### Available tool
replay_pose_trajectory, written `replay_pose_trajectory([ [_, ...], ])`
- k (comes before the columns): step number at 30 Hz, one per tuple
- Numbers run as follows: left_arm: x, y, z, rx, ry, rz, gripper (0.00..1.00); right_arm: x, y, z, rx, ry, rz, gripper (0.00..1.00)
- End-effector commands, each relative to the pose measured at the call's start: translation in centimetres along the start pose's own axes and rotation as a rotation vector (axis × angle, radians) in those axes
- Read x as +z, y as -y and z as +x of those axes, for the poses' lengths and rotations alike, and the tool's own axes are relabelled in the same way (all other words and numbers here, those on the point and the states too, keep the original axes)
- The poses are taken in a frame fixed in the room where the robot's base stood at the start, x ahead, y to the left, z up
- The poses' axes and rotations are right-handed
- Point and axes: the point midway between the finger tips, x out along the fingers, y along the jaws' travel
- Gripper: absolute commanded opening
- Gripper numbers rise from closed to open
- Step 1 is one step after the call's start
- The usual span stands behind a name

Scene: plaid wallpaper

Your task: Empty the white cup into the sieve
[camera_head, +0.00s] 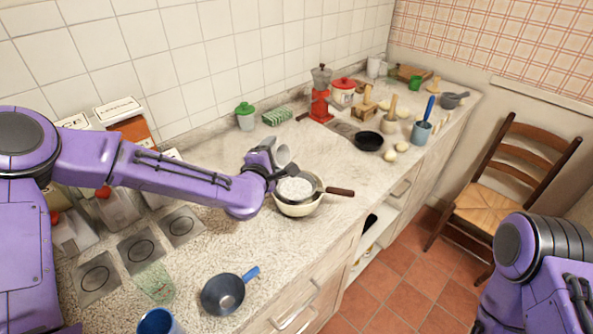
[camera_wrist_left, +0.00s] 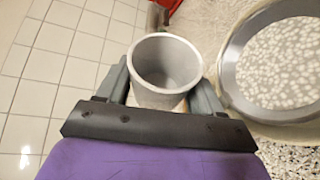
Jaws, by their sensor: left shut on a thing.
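My left gripper (camera_head: 272,155) is shut on the white cup (camera_head: 283,156), above and just behind the sieve. In the left wrist view the white cup (camera_wrist_left: 167,66) sits between the two fingers of the left gripper (camera_wrist_left: 162,85); its open mouth shows a bare grey inside, with no contents visible. The sieve (camera_head: 313,181) rests over a cream bowl (camera_head: 298,209), its brown handle to the right. White, lumpy stuff lies in the sieve, which is also at the right of the left wrist view (camera_wrist_left: 228,72). My right arm shows at lower right, its gripper out of frame.
A blue-handled pan (camera_head: 222,295) stands on the front counter. A red grinder (camera_head: 320,105), a black pan (camera_head: 368,141) and a blue utensil pot (camera_head: 421,132) stand farther along. A green-lidded jar (camera_head: 245,118) is by the wall. A wooden chair (camera_head: 508,190) stands right of the counter.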

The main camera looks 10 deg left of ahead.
Motion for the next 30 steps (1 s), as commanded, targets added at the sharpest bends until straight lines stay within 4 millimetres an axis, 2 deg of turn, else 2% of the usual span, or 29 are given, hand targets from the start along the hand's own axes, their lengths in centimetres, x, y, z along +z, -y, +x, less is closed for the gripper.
replay_pose_trajectory([
  [2, -0.6, 0.1, 0.2, -0.064, 0.012, -0.162, 0.31, -0.5, -0.1, -1.3, 0.000, 0.001, 0.000, 0.51],
  [3, -0.3, -1.2, 0.0, -0.093, 0.024, -0.244, 0.31, -0.9, -0.2, -2.2, 0.000, 0.001, 0.000, 0.51],
  [4, -0.3, -1.2, 0.0, -0.119, 0.031, -0.306, 0.31, -0.9, -0.2, -2.4, 0.000, 0.001, 0.000, 0.51],
  [5, -0.8, 0.3, 0.3, -0.147, 0.036, -0.372, 0.31, -0.5, -0.1, -1.1, -0.001, 0.000, 0.000, 0.51],
  [6, -1.0, 0.9, 0.5, -0.178, 0.046, -0.451, 0.31, -0.2, 0.0, -0.5, -0.001, -0.001, 0.000, 0.51],
  [15, -4.4, 1.5, 2.1, -0.354, 0.096, -0.887, 0.32, 0.5, 0.1, 1.2, 0.000, 0.001, 0.000, 0.51],
  [22, -5.7, 1.4, 2.7, -0.443, 0.122, -1.093, 0.32, 0.6, 0.1, 1.4, 0.000, 0.000, 0.000, 0.51],
  [30, -6.0, 1.4, 2.8, -0.465, 0.130, -1.140, 0.32, 0.6, 0.1, 1.4, 0.000, 0.000, 0.000, 0.51],
])
